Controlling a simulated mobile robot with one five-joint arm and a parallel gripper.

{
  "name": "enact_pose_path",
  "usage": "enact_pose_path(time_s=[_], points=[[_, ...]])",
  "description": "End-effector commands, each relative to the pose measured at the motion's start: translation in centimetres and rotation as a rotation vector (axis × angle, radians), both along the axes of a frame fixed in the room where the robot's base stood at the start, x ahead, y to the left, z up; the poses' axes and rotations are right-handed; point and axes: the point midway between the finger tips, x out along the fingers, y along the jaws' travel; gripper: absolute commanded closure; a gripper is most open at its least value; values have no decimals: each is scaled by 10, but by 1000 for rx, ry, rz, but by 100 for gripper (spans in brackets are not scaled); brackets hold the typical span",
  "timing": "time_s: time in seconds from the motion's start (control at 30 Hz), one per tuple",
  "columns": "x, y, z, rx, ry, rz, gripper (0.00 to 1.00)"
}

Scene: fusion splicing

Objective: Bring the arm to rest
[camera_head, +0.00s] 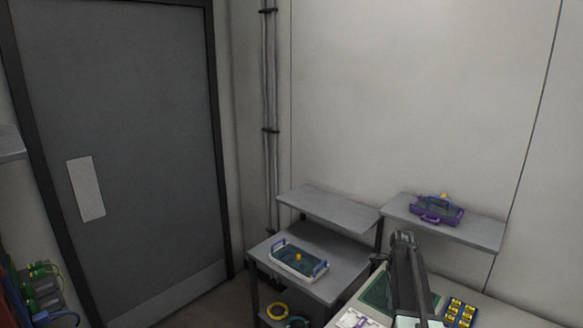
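My arm (408,285) rises from the bottom edge of the head view, right of centre, in front of the workbench. Its upper end stands near the front of the wall shelf. A small dark part (379,259), perhaps my gripper, shows just left of the arm's upper end. It is too small and dark to tell its fingers apart or whether it holds anything.
The bench (490,312) holds a green mat (377,294) and a yellow-and-blue block (459,312). A purple carrier (437,210) sits on the right wall shelf (482,231). A white tray (297,262) with blue handles stands on the side table (340,283). A grey door (130,150) is at left.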

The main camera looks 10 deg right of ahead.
Motion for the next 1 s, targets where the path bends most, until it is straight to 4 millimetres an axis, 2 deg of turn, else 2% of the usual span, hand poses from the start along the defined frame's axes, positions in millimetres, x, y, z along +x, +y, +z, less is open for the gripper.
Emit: enact_pose_path(time_s=[0.03,0.13,0.2,0.27,0.3,0.4,0.53,0.7,1.0], points=[[-6,51,-1,-2,3,110,68],[-19,134,-1,-7,10,355,68],[-36,186,-2,-10,16,546,68],[-55,226,-2,-15,22,723,68],[-71,249,-2,-18,27,850,68],[-116,288,-2,-25,37,1200,68],[-148,287,-2,-29,47,1531,68],[-149,286,-2,-31,51,1798,68],[-148,286,-2,-33,51,1851,68]])
